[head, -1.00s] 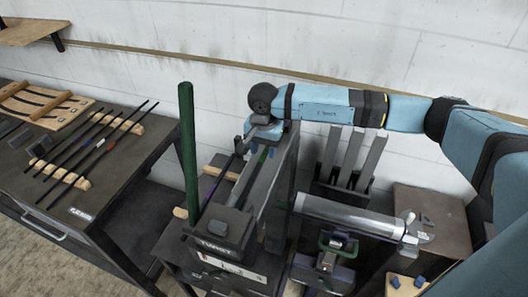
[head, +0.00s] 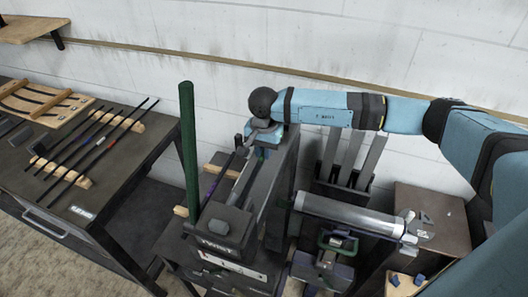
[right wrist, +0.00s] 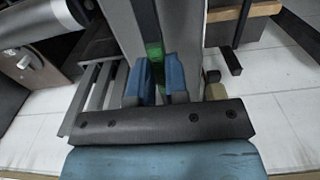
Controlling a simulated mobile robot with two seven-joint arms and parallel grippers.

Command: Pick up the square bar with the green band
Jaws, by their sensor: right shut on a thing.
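The square bar with the green band (right wrist: 153,50) is a dark bar between my right fingers in the right wrist view. The green band lies just beyond the blue fingertips. My right gripper (right wrist: 160,80) is shut on this bar. In the head view my right gripper (head: 263,134) is at the far end of the grey bench machine, low over its top. The arm hides most of the bar there, and I cannot tell whether the bar is clear of the machine. My left gripper is not in view.
A tall green post (head: 188,150) stands left of the machine. To the right are several grey upright slats (head: 350,158) and a silver cylinder (head: 350,214). A dark table (head: 110,185) at left holds thin rods on wooden rests. The white wall is close behind.

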